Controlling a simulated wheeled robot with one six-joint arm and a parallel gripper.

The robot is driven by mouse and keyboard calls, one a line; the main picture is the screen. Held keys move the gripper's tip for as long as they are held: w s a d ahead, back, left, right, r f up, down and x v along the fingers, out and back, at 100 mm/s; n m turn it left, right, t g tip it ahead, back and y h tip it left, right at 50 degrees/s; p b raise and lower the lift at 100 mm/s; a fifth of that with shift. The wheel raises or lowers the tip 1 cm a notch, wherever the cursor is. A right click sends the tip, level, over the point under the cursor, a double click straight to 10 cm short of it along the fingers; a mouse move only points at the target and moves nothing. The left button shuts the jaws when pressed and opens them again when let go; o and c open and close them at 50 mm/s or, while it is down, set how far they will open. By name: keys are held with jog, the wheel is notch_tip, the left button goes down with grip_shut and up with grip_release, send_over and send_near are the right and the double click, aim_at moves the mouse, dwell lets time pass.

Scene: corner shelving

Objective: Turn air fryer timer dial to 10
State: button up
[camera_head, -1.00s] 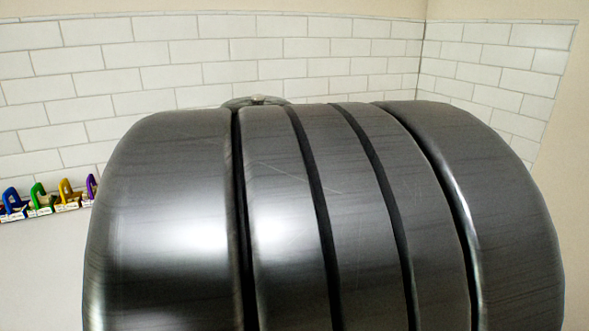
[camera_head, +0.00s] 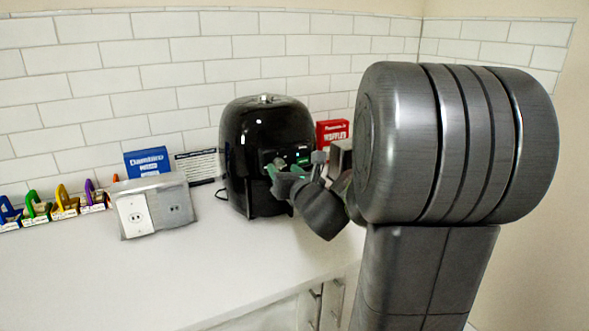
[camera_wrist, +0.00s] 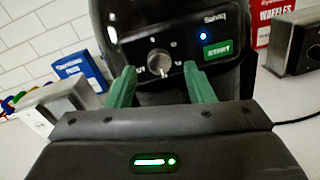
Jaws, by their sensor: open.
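The black air fryer (camera_head: 262,125) stands on the white counter against the tiled wall. Its round silver timer dial (camera_wrist: 159,62) shows on the front panel in the wrist view. Marks ring the dial, too small to read surely, and I cannot tell its setting. A green START button (camera_wrist: 217,50) and a lit blue light are right of the dial. My gripper (camera_wrist: 160,76) is open, with its green fingers left and right of the dial in the picture. I cannot tell if either finger touches it. In the head view my gripper (camera_head: 284,176) is at the fryer's front.
A metal outlet box (camera_head: 153,207) and a blue box (camera_head: 147,161) stand left of the fryer. A red waffles box (camera_head: 331,132) and a metal appliance (camera_head: 340,160) are to its right. The counter (camera_head: 150,275) in front is mostly clear.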

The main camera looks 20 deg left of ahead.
jog(key=shift+x, duration=0.8)
jog(key=shift+c, duration=0.2)
jog(key=c, duration=1)
jog(key=shift+o, duration=0.2)
